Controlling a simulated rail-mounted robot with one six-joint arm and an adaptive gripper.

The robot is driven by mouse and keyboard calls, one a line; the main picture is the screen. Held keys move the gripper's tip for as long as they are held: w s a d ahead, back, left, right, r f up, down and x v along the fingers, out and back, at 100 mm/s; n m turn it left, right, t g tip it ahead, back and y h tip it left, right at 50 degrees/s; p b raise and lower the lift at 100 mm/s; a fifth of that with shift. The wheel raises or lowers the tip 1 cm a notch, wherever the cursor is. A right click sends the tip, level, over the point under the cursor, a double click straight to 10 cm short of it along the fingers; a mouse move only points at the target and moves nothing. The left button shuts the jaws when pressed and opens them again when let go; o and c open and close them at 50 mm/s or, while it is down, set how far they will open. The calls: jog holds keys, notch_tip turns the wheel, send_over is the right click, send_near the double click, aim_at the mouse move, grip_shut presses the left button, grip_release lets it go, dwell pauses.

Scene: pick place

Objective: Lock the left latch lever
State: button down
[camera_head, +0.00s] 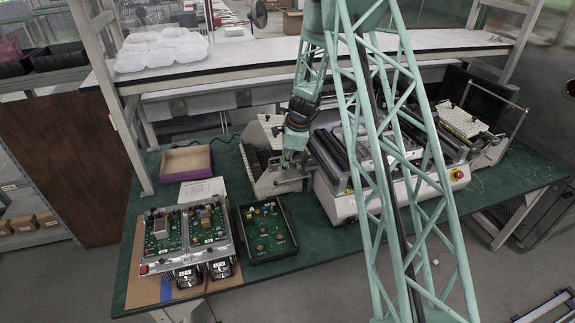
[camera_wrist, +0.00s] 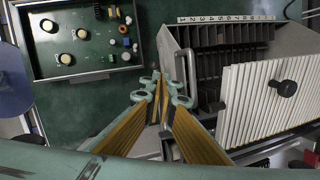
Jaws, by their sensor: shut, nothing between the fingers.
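My gripper (camera_head: 291,163) is shut and empty, pointing down in front of the grey slotted rack (camera_head: 268,181). In the wrist view my gripper's fingertips (camera_wrist: 165,92) are close together, beside the left edge of the rack (camera_wrist: 176,40). A bent metal bar (camera_wrist: 190,72), handle-like, stands at that edge just right of the fingertips; contact cannot be told. Another short metal piece (camera_wrist: 167,143) shows low between the fingers, partly hidden. I cannot tell for sure which part is the left latch lever, or its position.
A white machine (camera_head: 342,207) stands close on the right. A ribbed white panel with a black knob (camera_wrist: 268,100) is right of the fingers.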

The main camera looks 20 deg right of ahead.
jog(key=shift+w+a+f+b, duration=0.1)
jog(key=shift+a+f+b, duration=0.45)
jog(key=shift+f, duration=0.5)
jog(key=shift+a+f+b, duration=0.4)
jog(key=shift+f+b, duration=0.2)
jog(key=shift+f, duration=0.5)
jog(key=shift+w+a+f+b, duration=0.1)
jog(key=shift+a+f+b, duration=0.45)
jog(key=shift+f, duration=0.5)
jog(key=shift+r, duration=0.2)
notch_tip(320, 180, up, 9)
jog(key=p, duration=0.6)
send_over(276, 183)
jog(key=s+a, duration=0.3)
jog(key=shift+w, duration=0.2)
